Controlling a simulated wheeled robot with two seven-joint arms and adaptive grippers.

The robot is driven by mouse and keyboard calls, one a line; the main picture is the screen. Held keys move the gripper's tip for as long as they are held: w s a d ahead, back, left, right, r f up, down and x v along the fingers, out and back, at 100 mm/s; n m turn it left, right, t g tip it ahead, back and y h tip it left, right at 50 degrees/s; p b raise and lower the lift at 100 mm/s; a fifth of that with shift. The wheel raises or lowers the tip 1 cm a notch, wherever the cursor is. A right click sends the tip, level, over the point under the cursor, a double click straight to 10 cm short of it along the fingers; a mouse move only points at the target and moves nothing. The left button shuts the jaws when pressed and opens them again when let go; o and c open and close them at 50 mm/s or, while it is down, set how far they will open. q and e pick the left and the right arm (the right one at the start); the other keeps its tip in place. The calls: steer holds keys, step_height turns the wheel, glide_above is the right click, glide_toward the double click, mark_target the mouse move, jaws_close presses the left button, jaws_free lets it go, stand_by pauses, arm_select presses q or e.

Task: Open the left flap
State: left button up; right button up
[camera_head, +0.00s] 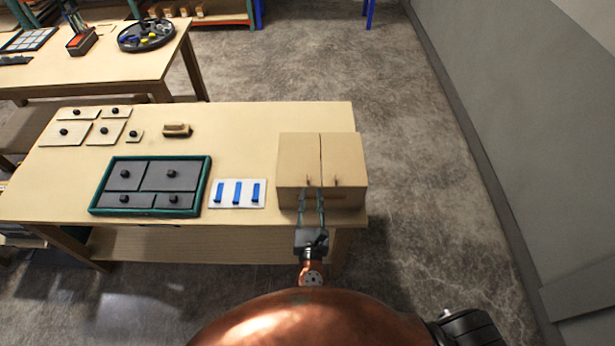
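A light wooden box stands at the right end of the table, with two flaps split by a dark seam. The left flap (298,158) and the right flap (343,158) both lie closed. A small dark knob (337,181) sits near the right flap's front edge. My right gripper (312,192) reaches the front edge of the left flap from the near side. Its two fingers are apart with a gap between them. The fingertips hide the spot where the left flap's knob would be, so contact there is unclear. My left gripper is out of view.
A white panel with blue bars (237,193) and a green-framed dark panel (150,185) lie left of the box. Open floor and a grey wall (530,120) are to the right.

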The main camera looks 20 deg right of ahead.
mark_target(308, 180)
steer(key=shift+n+t, duration=0.3)
steer(key=shift+n, duration=0.1)
steer(key=x, duration=0.4)
steer(key=a+x, duration=0.1)
steer(key=x, duration=0.1)
steer(key=shift+w+r, duration=0.2)
steer(key=shift+w, duration=0.1)
steer(key=shift+w+d, duration=0.25)
steer(key=shift+w, duration=0.45)
steer(key=shift+c, duration=0.4)
jaws_close()
